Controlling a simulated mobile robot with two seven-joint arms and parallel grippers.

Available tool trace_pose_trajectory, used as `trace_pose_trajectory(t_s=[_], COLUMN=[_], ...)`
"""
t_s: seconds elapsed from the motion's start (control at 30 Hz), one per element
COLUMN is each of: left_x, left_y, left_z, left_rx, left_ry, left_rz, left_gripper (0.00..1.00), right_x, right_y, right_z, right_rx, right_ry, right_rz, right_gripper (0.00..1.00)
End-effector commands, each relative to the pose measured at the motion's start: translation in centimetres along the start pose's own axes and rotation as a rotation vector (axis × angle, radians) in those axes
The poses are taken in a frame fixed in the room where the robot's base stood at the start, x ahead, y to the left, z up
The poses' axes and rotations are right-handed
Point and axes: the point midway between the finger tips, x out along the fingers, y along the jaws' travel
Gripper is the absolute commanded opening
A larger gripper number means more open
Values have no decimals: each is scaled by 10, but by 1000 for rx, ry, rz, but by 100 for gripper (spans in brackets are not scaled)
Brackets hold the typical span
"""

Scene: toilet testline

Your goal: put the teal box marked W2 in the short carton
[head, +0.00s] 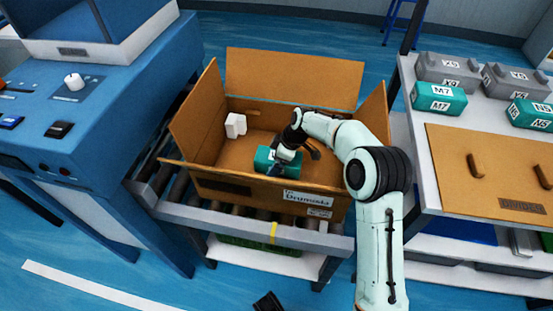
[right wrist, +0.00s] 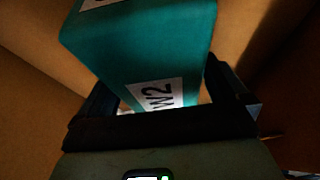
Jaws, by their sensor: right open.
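The teal box marked W2 (head: 262,161) lies inside the open brown carton (head: 240,190), on its floor near the front wall. My right gripper (head: 283,163) reaches down into the carton at the box. In the right wrist view the W2 box (right wrist: 140,45) lies between and beyond the two dark fingers of my right gripper (right wrist: 165,98), which stand open. The W2 label faces the camera. A small dark shape at the bottom edge of the head view may be my left gripper; its jaws cannot be made out.
A white block (head: 235,125) is also in the carton. The carton stands on a roller conveyor (head: 170,200) with its flaps open. A blue machine (head: 100,110) stands left. A table (head: 440,205) at right holds grey and teal boxes and a brown divider (head: 490,165).

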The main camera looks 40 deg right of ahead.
Motion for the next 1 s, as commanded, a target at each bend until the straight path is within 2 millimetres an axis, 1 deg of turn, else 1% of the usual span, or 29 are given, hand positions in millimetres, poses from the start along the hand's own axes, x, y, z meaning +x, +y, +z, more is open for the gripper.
trace_pose_trajectory(t_s=[0.07, 0.17, 0.27, 0.37, 0.4, 0.5, 0.6, 0.77, 1.0], left_x=[-3, -8, -15, -23, -26, -30, -34, -37, -37], left_y=[2, 7, 15, 21, 23, 23, 24, 25, 25], left_z=[-3, -9, -17, -21, -21, -10, -4, 1, 3], left_rx=[2, 7, 14, 20, 22, 23, 25, 26, 26], left_ry=[10, 27, 56, 69, 70, 38, 20, 5, 0], left_rz=[4, 13, 26, 36, 39, 38, 39, 40, 40], left_gripper=[43, 43, 43, 43, 43, 43, 43, 43, 43], right_x=[-6, -20, -42, -65, -74, -93, -108, -120, -122], right_y=[0, 1, 1, 1, 1, 1, 1, 0, 0], right_z=[-1, -1, -2, -2, -2, -2, -1, -1, -1], right_rx=[0, 0, 0, 0, 0, 0, 0, 0, 0], right_ry=[1, 1, 2, 2, 2, 2, 2, 1, 0], right_rz=[2, 4, 5, 5, 5, 4, 3, 2, 0], right_gripper=[100, 100, 100, 100, 100, 100, 100, 100, 100])
